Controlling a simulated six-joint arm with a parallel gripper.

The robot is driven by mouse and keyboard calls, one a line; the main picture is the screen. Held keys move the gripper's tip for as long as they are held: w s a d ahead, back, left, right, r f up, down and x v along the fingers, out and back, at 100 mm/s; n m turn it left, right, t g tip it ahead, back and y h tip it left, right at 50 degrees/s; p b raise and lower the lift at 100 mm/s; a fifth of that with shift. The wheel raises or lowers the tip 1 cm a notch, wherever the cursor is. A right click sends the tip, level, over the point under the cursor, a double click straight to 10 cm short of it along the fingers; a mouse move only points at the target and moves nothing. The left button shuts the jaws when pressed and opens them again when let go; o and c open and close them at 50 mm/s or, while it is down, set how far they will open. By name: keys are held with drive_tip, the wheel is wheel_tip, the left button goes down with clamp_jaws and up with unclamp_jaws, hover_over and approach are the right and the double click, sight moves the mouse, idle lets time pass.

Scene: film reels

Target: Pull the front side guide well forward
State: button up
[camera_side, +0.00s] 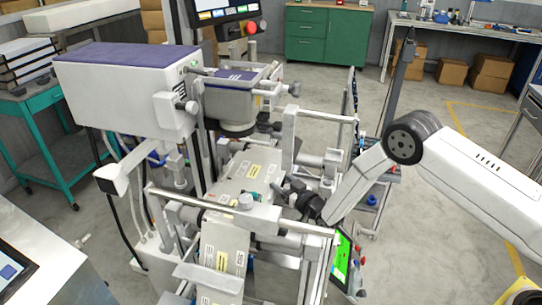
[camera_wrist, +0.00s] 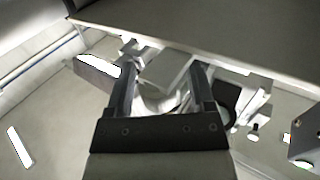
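A long pale bar on brackets, which looks like the front side guide (camera_side: 275,223), runs across the near side of the machine in the side view. My gripper (camera_side: 292,192) is dark and sits just behind the right part of this bar, low among the machine's brackets. In the wrist view my gripper (camera_wrist: 163,84) has its two dark fingers apart. A grey block (camera_wrist: 166,70) shows between or just beyond the fingertips. I cannot tell whether the fingers touch it or whether it belongs to the guide. The contact area is hidden in the side view.
A second bar (camera_side: 325,114) stands on the machine's far side. Labelled sheets (camera_side: 225,245) lie along its middle. A green-lit screen (camera_side: 342,258) hangs close below my arm at right. A large pale panel (camera_wrist: 230,45) crosses the top of the wrist view.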

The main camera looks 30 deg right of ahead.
clamp_jaws()
idle(1.2)
